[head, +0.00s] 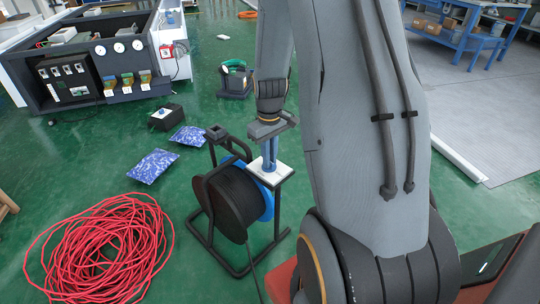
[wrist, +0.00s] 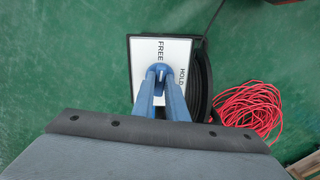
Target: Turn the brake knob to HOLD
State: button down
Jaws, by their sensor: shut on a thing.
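The brake plate (wrist: 142,52) is a white square in a dark frame on the reel stand, with FREE printed at its top middle and HOLD at its right. In the head view the plate (head: 256,168) sits atop the stand's right post. The blue brake knob (wrist: 160,67) is at the plate's middle, mostly hidden by my fingers. A pale mark on it appears to point toward FREE. My gripper (wrist: 160,78) is shut on the knob, with its two blue fingers on either side. In the head view my gripper (head: 270,160) reaches down onto the plate.
The black cable drum (head: 232,203) with a blue flange stands beside the plate. A red cable coil (head: 105,250) lies on the green floor at left. Blue-white bags (head: 153,166) and a black box (head: 166,117) lie behind it. A dark console (head: 95,75) stands at the back left.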

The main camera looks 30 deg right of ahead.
jog(key=m+p, duration=0.3)
jog(key=shift+r+p, duration=0.2)
jog(key=shift+p, duration=0.2)
jog(key=m+p, duration=0.4)
jog(key=m, duration=0.1)
jog(key=shift+a, duration=0.1)
jog(key=m+p, duration=0.2)
jog(key=m, duration=0.2)
jog(key=shift+w+f+p, duration=0.1)
jog(key=shift+p, duration=0.3)
jog(key=m+p, duration=0.1)
jog(key=m, duration=0.3)
jog(key=shift+p, duration=0.4)
jog(key=shift+w+m, duration=0.1)
jog(key=shift+m, duration=0.3)
jog(key=c, duration=1.8)
grip_release()
jog(key=shift+f, duration=0.1)
jog(key=shift+o, duration=0.2)
